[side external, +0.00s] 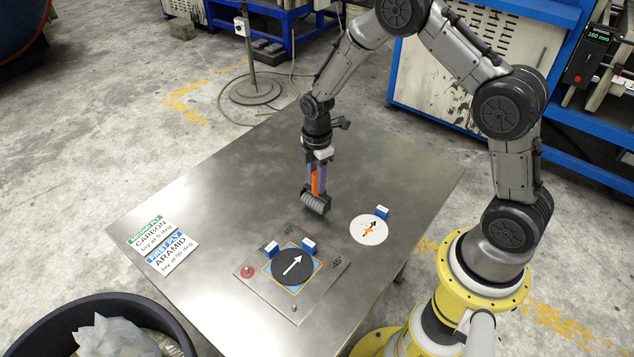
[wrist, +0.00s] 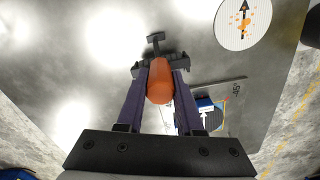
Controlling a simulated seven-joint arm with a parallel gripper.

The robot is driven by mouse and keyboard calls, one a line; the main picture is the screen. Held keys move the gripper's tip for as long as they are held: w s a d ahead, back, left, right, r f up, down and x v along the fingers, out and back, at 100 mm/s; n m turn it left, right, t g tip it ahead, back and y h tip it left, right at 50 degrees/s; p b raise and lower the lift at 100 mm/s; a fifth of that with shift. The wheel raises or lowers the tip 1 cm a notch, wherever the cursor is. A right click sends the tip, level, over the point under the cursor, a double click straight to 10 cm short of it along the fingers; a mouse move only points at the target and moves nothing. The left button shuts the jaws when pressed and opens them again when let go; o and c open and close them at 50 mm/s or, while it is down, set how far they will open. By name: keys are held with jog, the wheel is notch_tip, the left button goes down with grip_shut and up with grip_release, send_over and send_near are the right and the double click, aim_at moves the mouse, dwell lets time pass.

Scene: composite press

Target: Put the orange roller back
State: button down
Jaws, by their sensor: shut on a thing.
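The orange roller has an orange handle (side external: 319,179) and a grey ribbed cylinder head (side external: 315,202). My gripper (side external: 316,172) is shut on the handle, which points roughly upright with the head at its lower end. In the wrist view the orange handle (wrist: 160,82) sits between the two purple fingers of my gripper (wrist: 160,92). The head is at or just above the metal table (side external: 230,160), behind the press plate; I cannot tell whether it touches. A dark frame part of the roller (wrist: 155,45) shows beyond the handle.
A square plate (side external: 257,291) bears a dark disc (side external: 290,268) with a white arrow, blue blocks and a red knob (side external: 247,271). A white disc (side external: 366,236) with a blue block (side external: 382,212) lies to its right. Two label cards (side external: 172,255) lie left. A black bin (side external: 45,325) stands front left.

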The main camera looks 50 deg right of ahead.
jog(key=shift+f, duration=0.65)
jog(key=shift+f, duration=0.1)
jog(key=c, duration=0.6)
grip_release()
jog(key=shift+o, duration=0.2)
